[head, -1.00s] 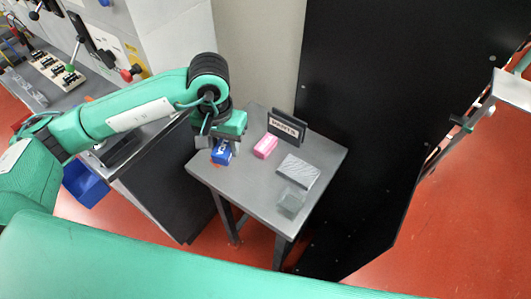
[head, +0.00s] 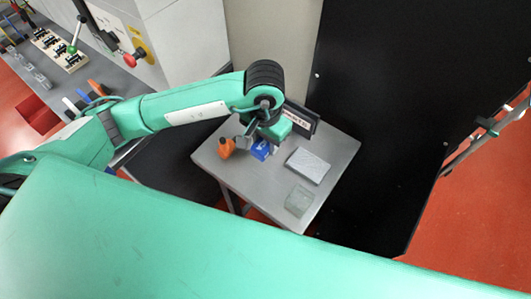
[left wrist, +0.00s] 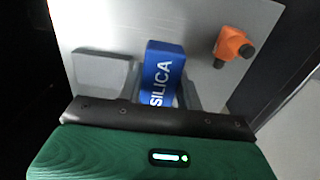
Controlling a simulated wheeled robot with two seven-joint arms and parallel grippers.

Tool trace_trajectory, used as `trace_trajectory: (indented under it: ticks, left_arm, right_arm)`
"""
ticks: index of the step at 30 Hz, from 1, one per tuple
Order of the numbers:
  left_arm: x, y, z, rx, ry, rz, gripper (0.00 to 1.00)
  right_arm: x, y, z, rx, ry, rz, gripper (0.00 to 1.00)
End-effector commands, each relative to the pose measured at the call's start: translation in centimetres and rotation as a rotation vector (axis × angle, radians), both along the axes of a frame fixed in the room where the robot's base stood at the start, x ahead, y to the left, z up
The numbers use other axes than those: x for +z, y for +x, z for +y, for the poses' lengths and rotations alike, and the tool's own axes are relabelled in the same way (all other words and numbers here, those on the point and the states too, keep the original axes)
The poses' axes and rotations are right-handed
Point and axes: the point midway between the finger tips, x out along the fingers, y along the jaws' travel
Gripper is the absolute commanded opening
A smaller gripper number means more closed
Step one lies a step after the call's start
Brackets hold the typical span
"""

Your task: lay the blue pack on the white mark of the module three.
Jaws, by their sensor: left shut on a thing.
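The blue pack (head: 260,151) is between the fingers of my left gripper (head: 258,142), over the small grey table (head: 222,172). In the left wrist view the pack (left wrist: 163,72) shows white "SILICA" lettering, with a grey finger at its side. My left gripper (left wrist: 163,95) is shut on it. I cannot tell how far the pack is above the tabletop. Module three and its white mark cannot be made out in either view. My right gripper is out of view.
An orange piece (head: 227,147) stands left of the pack. A light grey slab (head: 308,165) and a translucent block (head: 299,200) lie to the right. A dark sign (head: 303,119) stands behind. A bench with a black-fitted strip (head: 60,50) is at upper left.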

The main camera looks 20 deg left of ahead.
Motion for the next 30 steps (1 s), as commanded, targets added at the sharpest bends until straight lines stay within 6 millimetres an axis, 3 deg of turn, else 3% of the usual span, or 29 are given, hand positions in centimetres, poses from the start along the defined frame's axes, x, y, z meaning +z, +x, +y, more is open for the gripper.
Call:
trace_trajectory:
  ticks: [6,13,19,30]
  left_arm:
    - [-3.6,0.0,0.0,0.002,0.000,0.002,0.09]
    - [-5.1,0.0,0.0,0.002,0.001,0.002,0.09]
    - [-7.8,0.0,0.0,0.002,0.000,0.003,0.09]
    - [-8.5,0.1,0.0,0.000,0.000,-0.001,0.09]
  right_arm:
    - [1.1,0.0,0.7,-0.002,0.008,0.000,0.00]
    - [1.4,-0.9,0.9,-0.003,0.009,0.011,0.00]
    - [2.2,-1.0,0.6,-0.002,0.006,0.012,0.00]
    - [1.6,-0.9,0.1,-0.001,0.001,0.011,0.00]
